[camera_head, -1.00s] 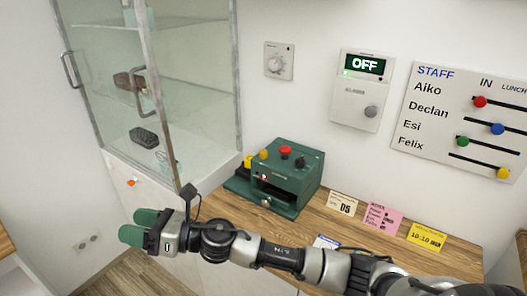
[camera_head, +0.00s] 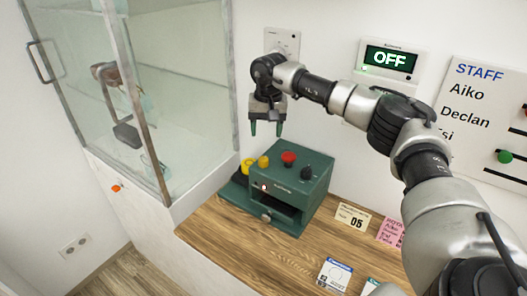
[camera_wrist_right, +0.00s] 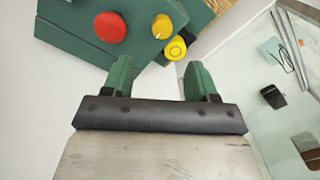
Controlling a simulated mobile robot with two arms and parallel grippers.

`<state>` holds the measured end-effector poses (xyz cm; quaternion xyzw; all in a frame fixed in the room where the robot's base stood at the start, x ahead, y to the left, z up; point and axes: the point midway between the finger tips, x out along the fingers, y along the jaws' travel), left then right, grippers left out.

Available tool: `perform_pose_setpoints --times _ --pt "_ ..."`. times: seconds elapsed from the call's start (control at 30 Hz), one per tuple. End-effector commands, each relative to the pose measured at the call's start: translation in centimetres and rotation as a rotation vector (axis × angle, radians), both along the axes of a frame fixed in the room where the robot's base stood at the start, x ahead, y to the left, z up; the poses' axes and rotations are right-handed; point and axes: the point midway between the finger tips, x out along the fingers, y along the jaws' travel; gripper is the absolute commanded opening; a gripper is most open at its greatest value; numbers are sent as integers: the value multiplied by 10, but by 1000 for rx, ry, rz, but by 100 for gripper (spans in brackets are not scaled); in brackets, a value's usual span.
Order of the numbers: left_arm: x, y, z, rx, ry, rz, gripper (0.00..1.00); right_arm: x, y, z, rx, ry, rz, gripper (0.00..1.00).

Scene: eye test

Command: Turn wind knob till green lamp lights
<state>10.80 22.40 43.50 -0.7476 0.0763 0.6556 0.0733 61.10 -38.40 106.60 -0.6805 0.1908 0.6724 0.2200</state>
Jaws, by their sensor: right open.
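A dark green box (camera_head: 287,196) stands on the wooden counter. Its top carries a yellow knob (camera_head: 263,162), a red button (camera_head: 289,158) and a black knob (camera_head: 306,172). I cannot read which is the wind knob. The yellow knob with a white pointer line (camera_wrist_right: 162,26) and the red button (camera_wrist_right: 109,27) show in the right wrist view. My right gripper (camera_head: 266,129) is open and empty, pointing down above the box, apart from it. No lit green lamp shows on the box. My left gripper is out of view.
A glass cabinet (camera_head: 180,90) stands at the left. A wall dial (camera_head: 290,42) is partly hidden by my arm. A wall display (camera_head: 389,59) reads OFF, with a small green light. Paper notes (camera_head: 351,217) lie on the counter (camera_head: 250,245), whose front is mostly clear.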

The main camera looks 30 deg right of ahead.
Motion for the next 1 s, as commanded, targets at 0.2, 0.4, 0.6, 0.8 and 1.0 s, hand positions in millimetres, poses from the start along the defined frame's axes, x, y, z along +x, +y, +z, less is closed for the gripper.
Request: perform_pose_setpoints --times 0.2,0.4,0.6,0.8,1.0 --pt "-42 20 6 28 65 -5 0 0 3 -39 2 5 1 58" --pt "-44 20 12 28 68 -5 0 1 5 -75 3 3 2 58" --pt "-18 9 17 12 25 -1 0 2 6 -95 4 -1 2 58" --pt "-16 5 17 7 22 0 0 2 6 -99 4 -1 1 58" --pt "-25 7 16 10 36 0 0 2 6 -99 5 -2 1 49"
